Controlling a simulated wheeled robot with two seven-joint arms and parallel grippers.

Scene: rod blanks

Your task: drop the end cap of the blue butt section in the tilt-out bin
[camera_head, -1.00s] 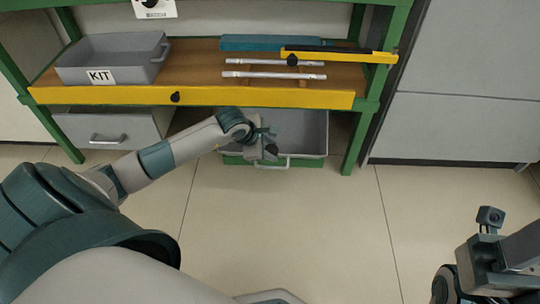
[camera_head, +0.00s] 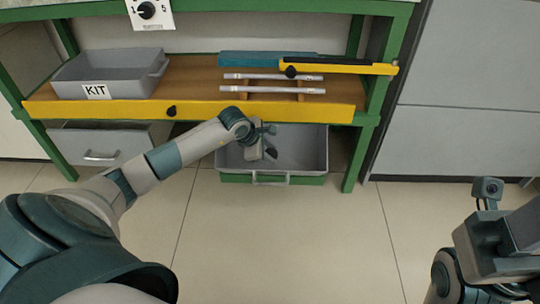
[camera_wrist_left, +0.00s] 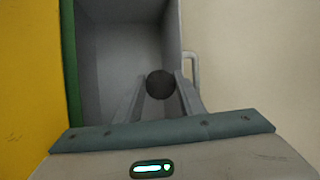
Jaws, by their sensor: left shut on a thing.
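My left gripper (camera_head: 268,152) reaches over the open tilt-out bin (camera_head: 319,150), a grey box with a green lower front under the shelf. In the left wrist view its two grey fingers are shut on a dark round end cap (camera_wrist_left: 160,84), with the grey inside of the bin (camera_wrist_left: 115,50) behind it. The cap is held, and its height above the bin floor is hard to tell. Two pale rods (camera_head: 272,90) lie on a wooden rest on the shelf; I cannot tell which is the blue butt section. My right gripper's fingers are outside the head view.
A grey KIT tray (camera_head: 118,68) stands on the shelf at left. A closed grey drawer (camera_head: 100,148) is under it. A teal bar (camera_head: 268,58) and a yellow-and-black bar (camera_head: 340,68) lie at the shelf's back right. The yellow shelf edge (camera_head: 200,110) runs above the bin.

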